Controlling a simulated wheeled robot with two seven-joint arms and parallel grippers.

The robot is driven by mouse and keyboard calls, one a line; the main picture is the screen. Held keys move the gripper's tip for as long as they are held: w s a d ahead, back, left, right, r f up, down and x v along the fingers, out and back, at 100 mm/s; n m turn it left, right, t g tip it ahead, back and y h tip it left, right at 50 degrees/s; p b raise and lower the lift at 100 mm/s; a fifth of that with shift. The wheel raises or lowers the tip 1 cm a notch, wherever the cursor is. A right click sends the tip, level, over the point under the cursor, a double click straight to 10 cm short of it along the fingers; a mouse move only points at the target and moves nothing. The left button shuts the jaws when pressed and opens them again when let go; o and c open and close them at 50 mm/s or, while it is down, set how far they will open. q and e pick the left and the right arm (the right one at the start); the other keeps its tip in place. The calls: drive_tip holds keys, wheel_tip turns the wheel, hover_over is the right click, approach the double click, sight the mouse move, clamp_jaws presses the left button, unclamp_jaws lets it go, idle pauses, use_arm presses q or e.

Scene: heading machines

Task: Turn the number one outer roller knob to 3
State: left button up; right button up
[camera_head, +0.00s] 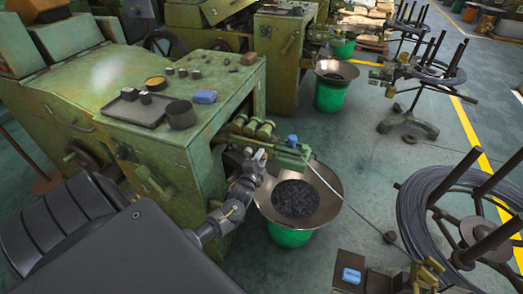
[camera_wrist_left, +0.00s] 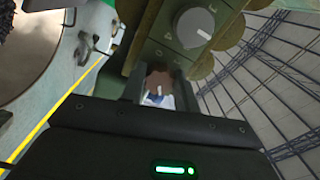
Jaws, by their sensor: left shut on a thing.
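The green heading machine (camera_head: 170,130) fills the left of the head view, with a roller unit (camera_head: 290,157) on its right side. My left gripper (camera_head: 257,158) reaches up to that unit. In the left wrist view my left gripper (camera_wrist_left: 159,92) is shut on a small brown knob (camera_wrist_left: 159,80), partly hidden between the fingers. A larger round grey knob (camera_wrist_left: 194,27) with a white pointer line sits just beyond it on the green panel, with small marks around it. I cannot read the marks or the setting of the held knob. My right gripper is not in view.
A metal funnel (camera_head: 329,184) on a green bucket (camera_head: 289,237) stands below the roller unit. A wire (camera_head: 326,182) runs from the unit toward the wire coil stand (camera_head: 416,218) at right. A tray (camera_head: 136,109) and a blue block (camera_head: 205,97) lie on the machine top.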

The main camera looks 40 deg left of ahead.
use_arm(q)
drive_tip(key=o, duration=1)
drive_tip(key=b+v, duration=0.1)
drive_tip(key=v, duration=1)
drive_tip(key=shift+w, duration=0.1)
